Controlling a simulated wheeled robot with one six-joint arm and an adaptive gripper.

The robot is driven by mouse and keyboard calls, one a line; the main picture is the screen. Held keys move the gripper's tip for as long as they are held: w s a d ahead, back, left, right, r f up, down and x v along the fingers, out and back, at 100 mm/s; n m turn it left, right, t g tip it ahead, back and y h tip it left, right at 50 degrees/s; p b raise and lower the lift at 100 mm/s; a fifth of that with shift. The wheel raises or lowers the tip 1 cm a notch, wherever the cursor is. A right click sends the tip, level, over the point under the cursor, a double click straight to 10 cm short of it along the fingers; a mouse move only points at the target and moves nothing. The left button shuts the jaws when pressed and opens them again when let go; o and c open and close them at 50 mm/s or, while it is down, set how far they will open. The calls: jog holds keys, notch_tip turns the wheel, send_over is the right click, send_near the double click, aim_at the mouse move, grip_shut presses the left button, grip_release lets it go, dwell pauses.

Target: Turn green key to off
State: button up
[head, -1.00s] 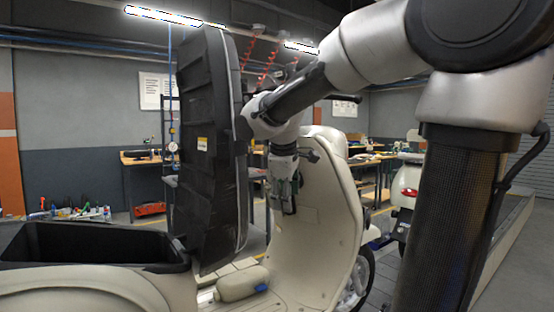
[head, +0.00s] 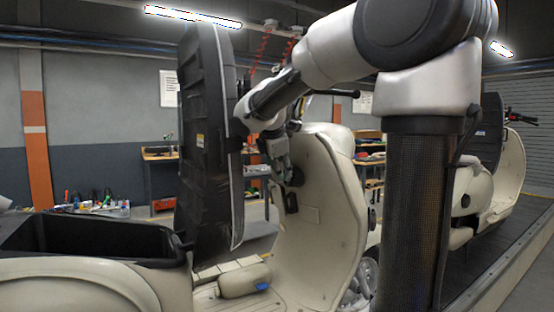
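A cream scooter fills the foreground, with its upright front leg shield (head: 318,215) in the middle of the head view. My gripper (head: 284,180) is at the upper inner face of this shield, beside a small dark round part (head: 297,176). A small dark item (head: 291,203) hangs just below my gripper. The green key cannot be made out; my gripper and the small size of the area hide it. I cannot tell whether my fingers are open, shut or touching anything.
The raised black seat (head: 205,140) stands upright just left of my arm. An open black storage bin (head: 85,240) is below it. A beige bottle (head: 243,282) lies on the footboard. Another scooter (head: 480,185) stands on the conveyor (head: 500,265) at the right. Workbenches are behind.

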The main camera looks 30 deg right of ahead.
jog(key=shift+x, duration=1.75)
